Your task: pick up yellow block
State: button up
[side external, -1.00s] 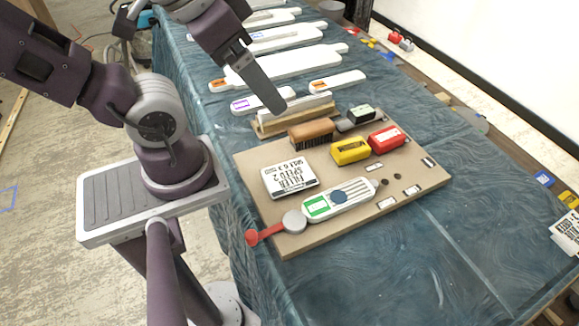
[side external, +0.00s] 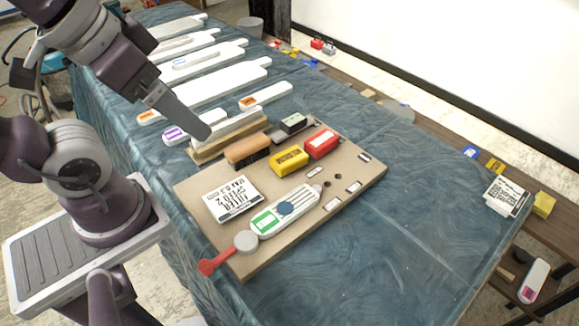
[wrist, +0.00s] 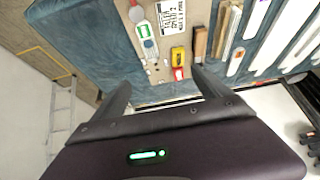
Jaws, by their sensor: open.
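The yellow block (side external: 289,159) has a dark label on top and lies on a tan board (side external: 200,189), beside a red block (side external: 321,143). In the wrist view the yellow block (wrist: 178,55) shows ahead of the fingers, with the red block (wrist: 179,73) nearer to them. My gripper (side external: 205,132) is above the board's far left edge, left of the yellow block and apart from it. In the wrist view my gripper (wrist: 160,77) has its two fingers spread wide with nothing between them.
A brown block (side external: 247,150) and a white piece on a wooden base (side external: 228,147) stand left of the yellow block. A labelled white card (side external: 232,197) lies in front. Another yellow block (side external: 543,204) is on the right-hand shelf.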

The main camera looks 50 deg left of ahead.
jog(key=shift+o, duration=0.2)
dwell(0.3)
jog(key=shift+o, duration=0.6)
jog(key=m+g, duration=0.5)
jog(key=m, duration=1.3)
send_over(289, 156)
jog(key=f, duration=2.1)
jog(key=shift+s+f, duration=0.15)
jog(key=shift+s, duration=0.2)
jog(key=shift+m+g, duration=0.3)
jog(key=shift+m, duration=0.2)
jog(key=f, duration=1)
jog(key=shift+w+f, duration=0.1)
jog(key=shift+w, duration=0.25)
jog(key=c, duration=1.2)
